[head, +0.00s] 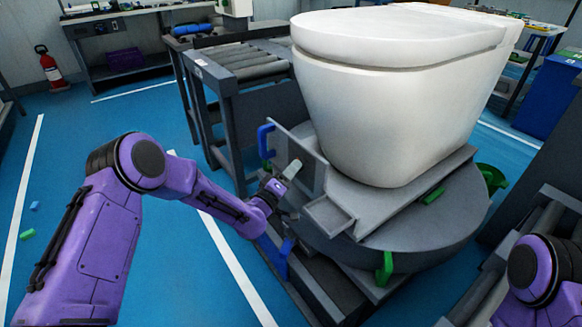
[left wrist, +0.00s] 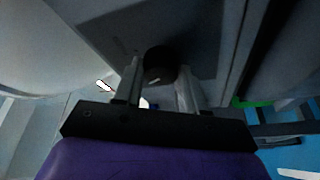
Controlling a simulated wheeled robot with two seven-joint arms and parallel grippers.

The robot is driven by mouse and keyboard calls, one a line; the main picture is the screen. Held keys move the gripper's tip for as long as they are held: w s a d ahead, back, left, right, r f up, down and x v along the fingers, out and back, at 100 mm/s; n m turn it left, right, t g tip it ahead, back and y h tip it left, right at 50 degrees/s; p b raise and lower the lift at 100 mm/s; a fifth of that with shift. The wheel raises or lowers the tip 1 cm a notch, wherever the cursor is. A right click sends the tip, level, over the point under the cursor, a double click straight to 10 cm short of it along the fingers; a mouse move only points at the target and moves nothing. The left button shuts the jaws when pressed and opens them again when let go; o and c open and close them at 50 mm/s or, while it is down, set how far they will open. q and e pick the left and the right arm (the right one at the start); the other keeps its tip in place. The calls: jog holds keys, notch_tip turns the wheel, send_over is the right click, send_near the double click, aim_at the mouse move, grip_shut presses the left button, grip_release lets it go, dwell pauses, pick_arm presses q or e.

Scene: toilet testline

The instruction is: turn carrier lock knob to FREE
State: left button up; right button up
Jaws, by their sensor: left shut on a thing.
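The carrier lock knob (left wrist: 160,62) is a dark round knob on a grey plate, seen in the left wrist view. My left gripper (left wrist: 158,84) is shut on it, with one finger on each side. In the head view my left gripper (head: 284,182) is at the upright grey plate (head: 312,168) on the near side of the carrier (head: 385,205). I cannot make out the knob there, nor read any marking of its setting. A white toilet (head: 385,100) sits on the carrier. My right gripper is outside the picture.
The carrier rests on a round grey turntable (head: 440,230) with green tabs. A blue handle (head: 265,140) stands left of the plate, and a blue part (head: 275,257) sits below. A roller conveyor (head: 240,62) is behind. The blue floor at left is mostly clear.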

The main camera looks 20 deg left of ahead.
pick_arm(q)
jog(key=shift+r+n+g+y+p, duration=0.1)
jog(key=shift+n+g+y+p, duration=0.25)
jog(key=shift+n+p, duration=0.6)
jog(key=shift+n, duration=0.35)
jog(key=o, duration=1.1)
jog(key=shift+c, duration=0.2)
jog(key=v, duration=1)
jog(key=shift+s, duration=0.3)
jog(key=shift+a, duration=0.1)
